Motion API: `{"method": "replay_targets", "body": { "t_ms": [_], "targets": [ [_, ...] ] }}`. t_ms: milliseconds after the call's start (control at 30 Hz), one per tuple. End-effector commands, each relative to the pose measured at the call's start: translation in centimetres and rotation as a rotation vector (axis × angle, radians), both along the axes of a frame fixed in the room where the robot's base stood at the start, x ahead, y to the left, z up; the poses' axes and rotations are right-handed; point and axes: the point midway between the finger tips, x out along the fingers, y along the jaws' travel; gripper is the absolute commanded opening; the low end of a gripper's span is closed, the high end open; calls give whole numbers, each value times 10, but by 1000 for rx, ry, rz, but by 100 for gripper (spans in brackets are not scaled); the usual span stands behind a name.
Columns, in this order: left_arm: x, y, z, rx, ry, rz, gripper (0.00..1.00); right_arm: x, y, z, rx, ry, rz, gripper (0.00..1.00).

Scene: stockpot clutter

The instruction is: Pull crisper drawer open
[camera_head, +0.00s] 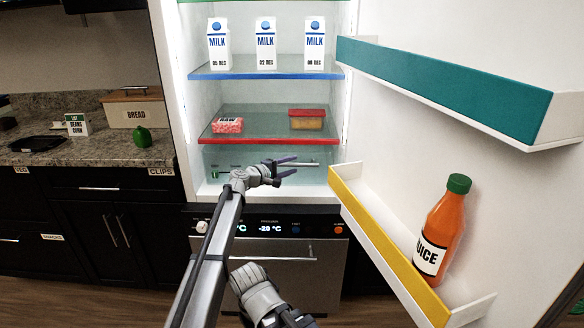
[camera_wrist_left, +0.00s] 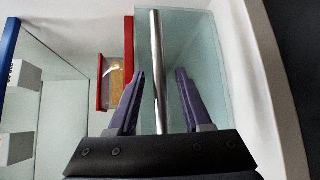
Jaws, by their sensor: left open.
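The crisper drawer (camera_head: 228,160) is a translucent bin at the bottom of the open fridge, under the red-edged shelf. It looks shut. Its metal bar handle (camera_head: 309,164) runs across its front. In the left wrist view the handle (camera_wrist_left: 157,60) stands upright in the picture, with the drawer's glassy front (camera_wrist_left: 205,48) behind it. My left gripper (camera_head: 295,166) is at the handle. Its purple fingers are open, one on each side of the bar, with visible gaps in the left wrist view (camera_wrist_left: 162,75). Part of the drawer is hidden behind my left arm.
The open fridge door at right has a teal bin (camera_head: 440,77) and a yellow-edged bin (camera_head: 385,245) holding a juice bottle (camera_head: 446,225). Milk cartons (camera_head: 265,45) stand on the blue-edged shelf (camera_head: 262,74). The red-edged shelf (camera_head: 262,140) bears raw meat (camera_head: 228,123) and a red-lidded container (camera_head: 307,120).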

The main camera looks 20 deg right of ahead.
Motion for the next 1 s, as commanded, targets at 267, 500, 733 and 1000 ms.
{"method": "replay_targets", "body": {
  "t_ms": [267,500,733,1000],
  "targets": [
    [4,-8,-1,0,0,1,49,0,0,-1,0,0,0,50],
    [4,-8,-1,0,0,1,30,0,0,-1,0,0,0,50],
    [4,-8,-1,1,0,1,4,0,0,-1,0,0,0,50],
    [4,-8,-1,1,0,0,0,0,0,-1,0,0,0,50]
  ]
}}
